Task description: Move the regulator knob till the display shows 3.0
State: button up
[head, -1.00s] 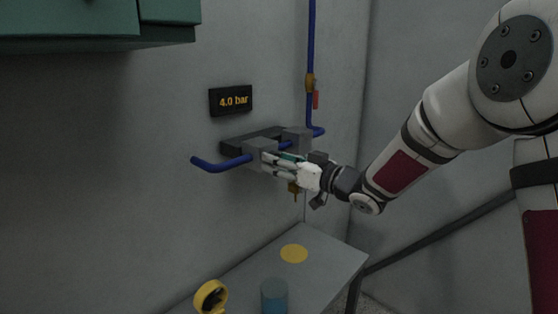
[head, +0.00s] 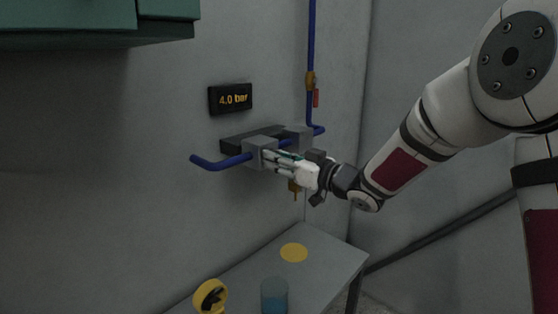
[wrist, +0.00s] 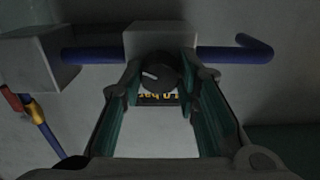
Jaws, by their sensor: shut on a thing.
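The regulator knob (wrist: 157,76) is a dark round dial with a white pointer line, on the front of a grey regulator block (wrist: 161,38). The pointer points left in the wrist view. My gripper (wrist: 160,72) has its two green-padded fingers on either side of the knob and is shut on it. In the head view my gripper (head: 268,156) is at the block (head: 256,150), and the knob is hidden by the fingers. The display (head: 231,98) on the wall above reads 4.0 bar. Part of it shows upside down in the wrist view (wrist: 158,97).
Blue pipes (head: 220,163) run from the block along and up the wall, with a yellow and red valve (head: 311,84). Below is a grey table (head: 325,250) with a blue cup (head: 274,296) and a yellow ring-shaped object (head: 210,296). A green cabinet (head: 70,20) hangs upper left.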

jog(key=shift+n+b, duration=1.7)
jog(key=shift+n, duration=0.7)
jog(key=o, duration=1.2)
jog(key=shift+c, duration=0.2)
jog(key=v, duration=1.2)
jog(key=shift+s, duration=0.1)
